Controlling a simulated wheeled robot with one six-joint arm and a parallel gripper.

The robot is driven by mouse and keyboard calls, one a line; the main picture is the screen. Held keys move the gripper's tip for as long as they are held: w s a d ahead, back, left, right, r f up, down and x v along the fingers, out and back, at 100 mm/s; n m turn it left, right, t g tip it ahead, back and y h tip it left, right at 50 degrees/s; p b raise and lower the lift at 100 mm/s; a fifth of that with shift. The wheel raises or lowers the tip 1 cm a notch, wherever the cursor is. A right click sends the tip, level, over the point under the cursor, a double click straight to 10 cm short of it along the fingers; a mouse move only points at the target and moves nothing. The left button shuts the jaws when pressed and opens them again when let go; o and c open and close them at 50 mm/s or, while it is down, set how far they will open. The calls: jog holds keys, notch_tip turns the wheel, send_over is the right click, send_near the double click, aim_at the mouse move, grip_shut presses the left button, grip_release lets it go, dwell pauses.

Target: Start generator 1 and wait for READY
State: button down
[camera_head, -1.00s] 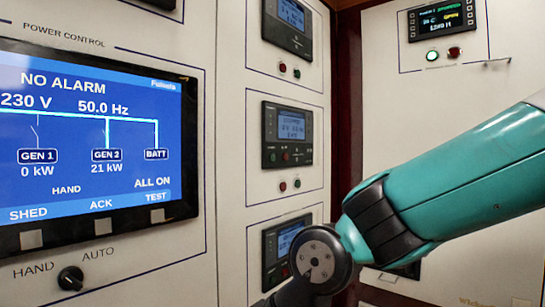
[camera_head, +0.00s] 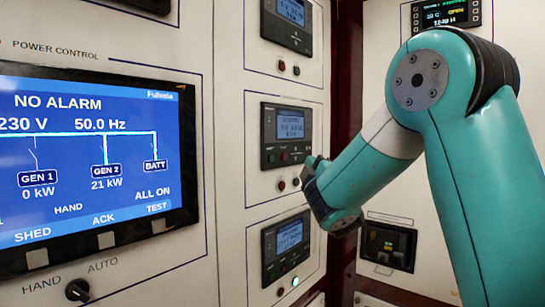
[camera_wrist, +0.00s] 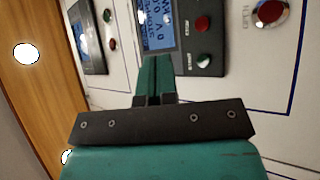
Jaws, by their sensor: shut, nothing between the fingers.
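The power display (camera_head: 95,165) at left in the head view reads NO ALARM, GEN 1 0 kW, GEN 2 21 kW and HAND. The middle controller (camera_head: 286,135) has a small lit screen, perhaps reading STOPPED, with a red and a green button below it. Which generator it serves is not legible. In the wrist view my gripper (camera_wrist: 155,66) is shut and empty, its tips over the lower edge of a controller (camera_wrist: 184,45). I cannot tell whether anything is touched.
The lower controller (camera_head: 286,248) has a lit green lamp (camera_head: 295,281) beneath it. Another controller (camera_head: 287,22) is above. The HAND/AUTO knob (camera_head: 77,290) is at lower left. A dark breaker unit (camera_head: 388,247) is on the right panel. A red push button (camera_wrist: 271,10) shows in the wrist view.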

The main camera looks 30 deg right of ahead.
jog(key=shift+w, duration=0.1)
jog(key=w+a, duration=0.3)
jog(key=w, duration=0.5)
dwell(0.3)
jog(key=shift+w, duration=0.1)
dwell(1.8)
jog(key=shift+w+a, duration=0.2)
jog(key=shift+w, duration=0.1)
jog(key=shift+w+a, duration=0.1)
jog(key=shift+w, duration=0.3)
dwell(0.7)
jog(key=shift+s, duration=0.1)
jog(key=shift+s+d, duration=0.25)
jog(key=shift+s, duration=0.45)
jog(key=shift+s+d+b, duration=0.1)
jog(key=shift+s+d, duration=0.2)
jog(key=shift+s, duration=0.5)
jog(key=shift+s+d+b, duration=0.1)
jog(key=shift+s+d, duration=0.2)
jog(key=shift+s, duration=0.45)
jog(key=shift+s+d+b, duration=0.1)
jog(key=shift+s+d, duration=0.2)
jog(key=shift+s, duration=0.5)
